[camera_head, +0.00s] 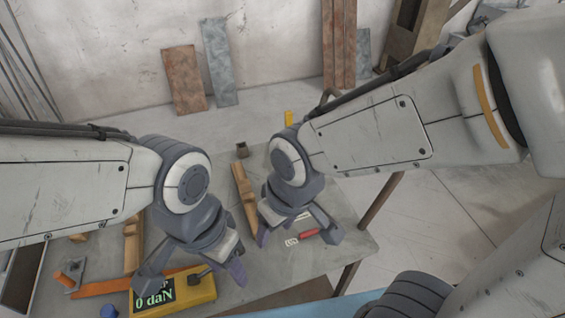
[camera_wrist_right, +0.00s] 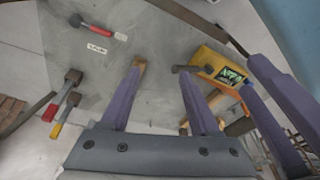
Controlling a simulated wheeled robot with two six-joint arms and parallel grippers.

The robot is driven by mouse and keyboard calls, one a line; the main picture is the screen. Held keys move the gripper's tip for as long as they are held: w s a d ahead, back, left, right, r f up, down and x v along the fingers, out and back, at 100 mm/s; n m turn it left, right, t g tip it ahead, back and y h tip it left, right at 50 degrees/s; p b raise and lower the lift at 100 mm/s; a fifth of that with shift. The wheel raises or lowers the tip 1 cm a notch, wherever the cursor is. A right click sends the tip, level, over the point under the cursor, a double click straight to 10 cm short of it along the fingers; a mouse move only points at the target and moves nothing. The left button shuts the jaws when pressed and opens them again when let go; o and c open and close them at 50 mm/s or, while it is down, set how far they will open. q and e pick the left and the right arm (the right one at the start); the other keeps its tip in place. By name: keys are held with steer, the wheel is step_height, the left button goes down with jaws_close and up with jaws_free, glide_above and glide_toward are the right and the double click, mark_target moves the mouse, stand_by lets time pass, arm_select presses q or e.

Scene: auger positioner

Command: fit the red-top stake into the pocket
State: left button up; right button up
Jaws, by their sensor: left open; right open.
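The red-top stake (camera_wrist_right: 49,111) shows at the left of the right wrist view, beside a yellow-top stake (camera_wrist_right: 56,130); each has a dark block at its other end. In the head view my right arm hides the red-top stake. A small dark block (camera_head: 242,149) stands at the table's far side; I cannot tell whether it is the pocket. My right gripper (camera_head: 298,240) is open above the table, apart from the stake; its fingers also show in the right wrist view (camera_wrist_right: 160,88). My left gripper (camera_head: 190,284) is open above the yellow device.
A yellow device (camera_head: 200,292) reading "0 daN" sits at the front. A red-handled tool (camera_head: 309,233) and a white label (camera_head: 291,242) lie below my right gripper. A wooden piece (camera_head: 244,190) lies between the arms. Orange parts (camera_head: 70,275) sit at the left.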

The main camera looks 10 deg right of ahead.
steer(key=w+d+f+m+t+b, duration=0.1)
steer(key=w+d+f+t+b, duration=0.2)
steer(key=w, duration=0.6)
steer(key=w+d+f+m+t+b, duration=0.1)
steer(key=w+d+f+t+b, duration=0.2)
steer(key=w+f, duration=0.5)
steer(key=w+d+f+m+t+b, duration=0.1)
steer(key=w+d+f+t+b, duration=0.3)
steer(key=w, duration=0.5)
steer(key=shift+w+d+f+m+y+b, duration=0.2)
steer(key=shift+d+f+b, duration=0.15)
steer(key=shift+f+b, duration=0.2)
steer(key=shift+w+d+f+m+y+b, duration=0.1)
steer(key=shift+d+f+m+b, duration=0.2)
steer(key=shift+b, duration=0.35)
steer(key=w+d+t+b, duration=0.1)
steer(key=w+d+t, duration=0.1)
steer(key=t, duration=0.1)
steer(key=shift+w+d+f, duration=0.1)
steer(key=shift+d, duration=0.05)
steer(key=w+r+t+y, duration=0.1)
steer(key=w+r+t, duration=0.1)
steer(key=w, duration=0.6)
steer(key=shift+a+t, duration=0.3)
steer(key=shift+a, duration=0.1)
arm_select(q)
step_height(320, 180, down, 15)
arm_select(e)
steer(key=shift+r, duration=0.15)
jaws_close()
